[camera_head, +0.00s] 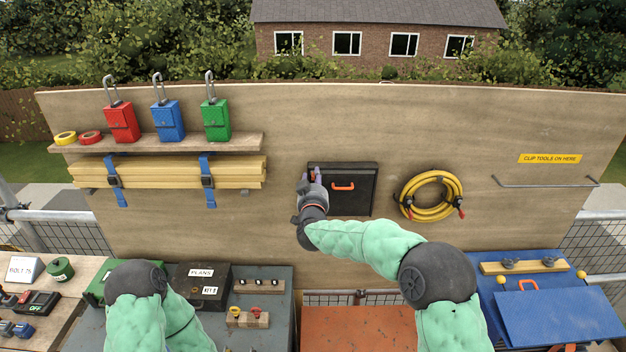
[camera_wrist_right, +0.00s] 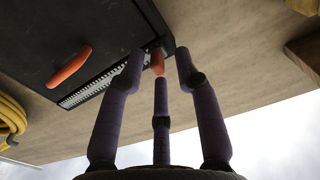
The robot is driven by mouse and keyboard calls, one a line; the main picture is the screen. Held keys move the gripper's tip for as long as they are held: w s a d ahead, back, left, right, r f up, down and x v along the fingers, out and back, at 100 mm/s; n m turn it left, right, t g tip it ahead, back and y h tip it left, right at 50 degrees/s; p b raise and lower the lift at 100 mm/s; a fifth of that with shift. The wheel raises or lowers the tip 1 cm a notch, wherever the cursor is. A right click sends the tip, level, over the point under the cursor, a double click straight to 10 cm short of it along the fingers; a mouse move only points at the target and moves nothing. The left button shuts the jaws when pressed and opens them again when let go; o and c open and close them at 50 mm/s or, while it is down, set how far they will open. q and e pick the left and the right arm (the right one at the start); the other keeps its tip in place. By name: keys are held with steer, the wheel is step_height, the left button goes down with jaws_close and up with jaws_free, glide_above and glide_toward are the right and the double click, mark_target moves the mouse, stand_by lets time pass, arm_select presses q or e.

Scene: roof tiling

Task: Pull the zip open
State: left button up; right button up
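A black case (camera_head: 357,197) with an orange handle hangs on the wooden board. In the right wrist view, the case (camera_wrist_right: 75,30) shows a pale toothed zip (camera_wrist_right: 95,85) along one edge. An orange pull tab (camera_wrist_right: 157,62) sits at the zip's end near my fingers. My right gripper (camera_head: 311,177) is at the upper left corner of the case. In the wrist view, its three purple fingers (camera_wrist_right: 160,66) stand apart around the tab, with visible gaps. The gripper partly hides that corner in the head view. My left gripper is out of view.
A yellow hose coil (camera_head: 432,195) hangs right of the case. A shelf (camera_head: 160,142) with red, blue and green padlocked boxes is at left, above strapped planks (camera_head: 150,173). Benches with tools stand below, including a blue box (camera_head: 560,310) at right.

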jaws_close()
steer(key=shift+d, duration=0.1)
steer(key=b, duration=0.8)
glide_toward(373, 170)
steer(key=w, duration=0.5)
steer(key=shift+w+a+f, duration=0.15)
steer(key=shift+w+a, duration=0.1)
steer(key=shift+a, duration=0.1)
steer(key=shift+d, duration=0.3)
jaws_free()
